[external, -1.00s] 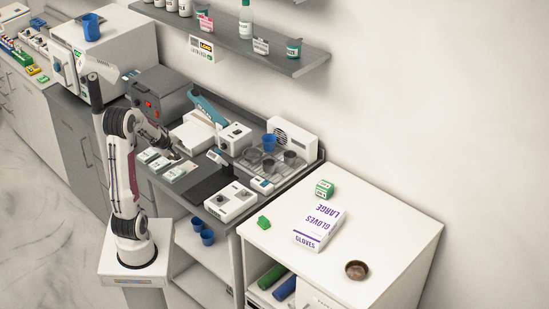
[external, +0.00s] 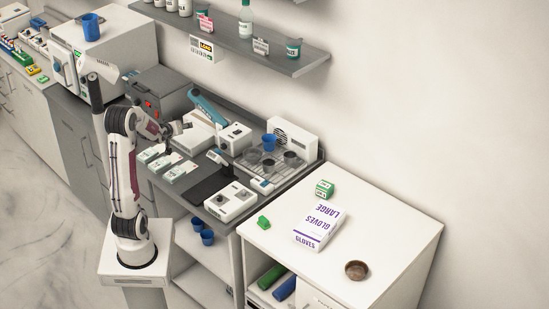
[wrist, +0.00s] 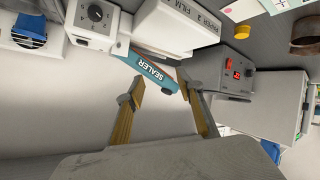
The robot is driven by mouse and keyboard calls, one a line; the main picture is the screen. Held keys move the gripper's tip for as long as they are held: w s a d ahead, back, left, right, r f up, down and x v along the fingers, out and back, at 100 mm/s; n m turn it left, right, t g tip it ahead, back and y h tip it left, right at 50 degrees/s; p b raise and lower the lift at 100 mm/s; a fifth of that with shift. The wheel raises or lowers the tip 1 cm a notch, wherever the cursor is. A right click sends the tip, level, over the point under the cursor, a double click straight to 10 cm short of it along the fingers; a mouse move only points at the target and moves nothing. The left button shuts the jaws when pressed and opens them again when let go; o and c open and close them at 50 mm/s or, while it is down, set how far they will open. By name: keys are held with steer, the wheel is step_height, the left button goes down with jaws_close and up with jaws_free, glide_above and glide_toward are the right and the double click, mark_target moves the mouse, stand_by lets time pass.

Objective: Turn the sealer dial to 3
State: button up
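The sealer has a teal arm (external: 208,106) and a white box (external: 235,138) at its right end in the external view. In the wrist view the teal arm, lettered SEALER (wrist: 152,71), lies across the middle. The white box with a round black dial (wrist: 95,13) is at the top left, partly cut off by the frame edge. My gripper (external: 188,127) is left of the white box, near the teal arm, apart from the dial. In the wrist view my gripper's fingers (wrist: 166,96) are spread and empty.
A grey box with red displays (external: 155,92) stands behind left. White packs (external: 173,165) lie in front on the bench. A dark mat (external: 208,182), a white device with knobs (external: 231,201) and a rack with cups (external: 272,160) are to the right.

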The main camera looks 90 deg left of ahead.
steer(key=shift+w+d+r+m+t+h, duration=1.35)
steer(key=shift+w+m+t, duration=1.45)
steer(key=shift+w+m, duration=2.15)
glide_toward(222, 147)
steer(key=shift+w+f+y, duration=0.2)
steer(key=shift+f+y, duration=0.1)
steer(key=shift+y, duration=0.05)
steer(key=shift+x, duration=3.9)
jaws_close()
